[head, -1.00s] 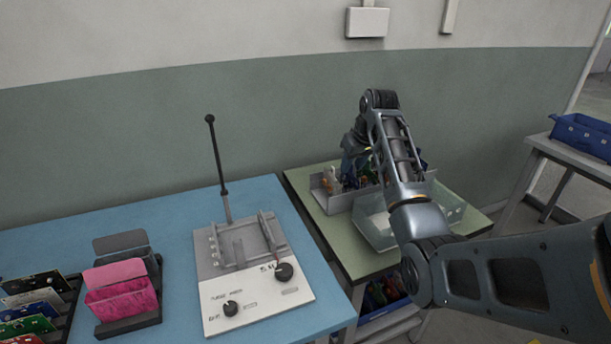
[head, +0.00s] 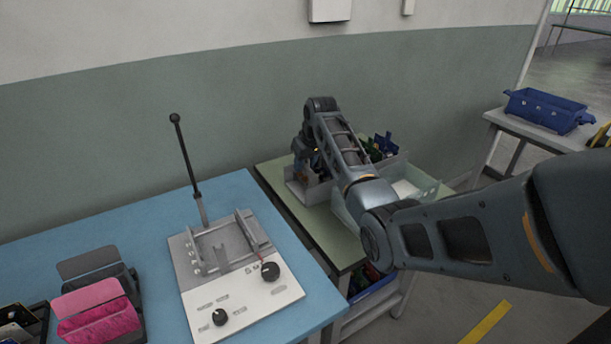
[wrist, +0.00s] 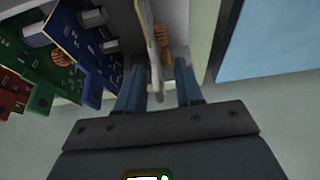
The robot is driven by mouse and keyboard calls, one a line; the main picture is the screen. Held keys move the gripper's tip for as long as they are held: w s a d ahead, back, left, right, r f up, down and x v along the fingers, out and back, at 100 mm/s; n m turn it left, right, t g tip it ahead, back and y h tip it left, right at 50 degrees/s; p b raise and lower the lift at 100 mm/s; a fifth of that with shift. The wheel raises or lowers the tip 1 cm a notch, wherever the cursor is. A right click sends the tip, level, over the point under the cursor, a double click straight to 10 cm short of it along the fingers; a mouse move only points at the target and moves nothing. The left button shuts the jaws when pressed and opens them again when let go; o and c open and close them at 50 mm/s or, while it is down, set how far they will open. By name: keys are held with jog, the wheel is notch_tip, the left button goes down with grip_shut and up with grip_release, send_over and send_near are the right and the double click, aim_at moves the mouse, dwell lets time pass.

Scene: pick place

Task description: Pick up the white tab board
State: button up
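The white tab board (wrist: 153,40) shows nearly edge-on in the wrist view, with a pale tab at its near end and orange parts on its right side. My gripper (wrist: 159,90) is open, with one blue-grey finger on each side of the board. Gaps show between the fingers and the board. In the head view my gripper (head: 305,172) is down at the left part of the grey bin (head: 318,192) on the green table. My arm hides most of it, and I cannot pick out the white board there.
Blue boards (wrist: 88,38) and a green board (wrist: 45,75) stand left of my gripper in the wrist view. A clear tray (head: 424,190) sits right of the bin. The blue table (head: 150,220) holds a white test fixture (head: 240,295) and a pink holder (head: 98,312).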

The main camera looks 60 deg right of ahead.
aim_at(305, 164)
jog(key=shift+c, duration=0.3)
grip_shut()
dwell(0.3)
notch_tip(305, 164, up, 10)
jog(key=shift+b, duration=0.3)
dwell(0.4)
notch_tip(305, 164, up, 3)
jog(key=p, duration=0.2)
jog(key=shift+f+p, duration=0.2)
jog(key=shift+p, duration=0.1)
jog(key=shift+s, duration=0.1)
